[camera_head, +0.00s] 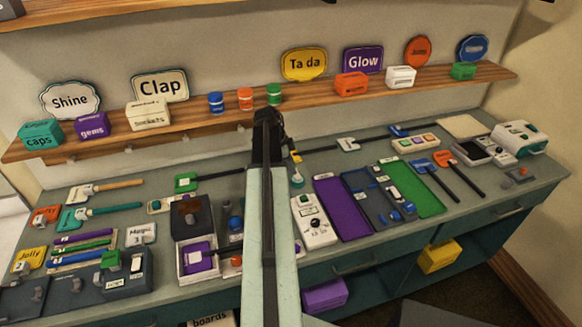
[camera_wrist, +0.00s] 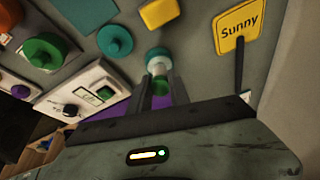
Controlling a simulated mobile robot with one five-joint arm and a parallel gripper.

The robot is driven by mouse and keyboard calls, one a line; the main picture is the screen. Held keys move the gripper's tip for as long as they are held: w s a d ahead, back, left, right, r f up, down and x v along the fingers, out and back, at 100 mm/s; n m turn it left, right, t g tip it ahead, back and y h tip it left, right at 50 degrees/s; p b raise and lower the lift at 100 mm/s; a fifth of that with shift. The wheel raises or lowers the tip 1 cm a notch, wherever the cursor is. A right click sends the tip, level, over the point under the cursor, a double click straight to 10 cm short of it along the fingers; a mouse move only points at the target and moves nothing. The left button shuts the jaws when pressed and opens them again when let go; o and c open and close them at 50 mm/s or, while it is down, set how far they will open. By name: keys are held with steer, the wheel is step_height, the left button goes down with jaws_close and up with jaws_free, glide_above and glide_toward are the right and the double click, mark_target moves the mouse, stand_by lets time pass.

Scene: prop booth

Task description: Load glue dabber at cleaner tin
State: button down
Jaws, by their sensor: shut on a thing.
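In the wrist view, my gripper (camera_wrist: 160,90) is shut on a small white and green cylindrical piece (camera_wrist: 159,84), which seems to be the glue dabber. A white round piece with a teal top (camera_wrist: 158,58) shows right at the fingertips; I cannot tell whether it is part of the held piece. In the head view, my gripper (camera_head: 270,125) is over the back of the bench, and my arm hides its fingers and what they hold. A small white and teal item (camera_head: 297,179) stands just right of my arm. I cannot tell which thing is the cleaner tin.
The bench (camera_head: 150,270) is crowded. A white box with a black knob (camera_head: 312,222), a purple panel (camera_head: 340,207) and a green panel (camera_head: 410,188) lie right of my arm. A dark-lidded box (camera_head: 192,220) stands left. The shelf (camera_head: 330,92) above holds small jars, blocks and signs.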

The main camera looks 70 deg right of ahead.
steer(key=shift+r+p, duration=3.5)
steer(key=shift+r, duration=0.05)
steer(key=shift+f, duration=0.1)
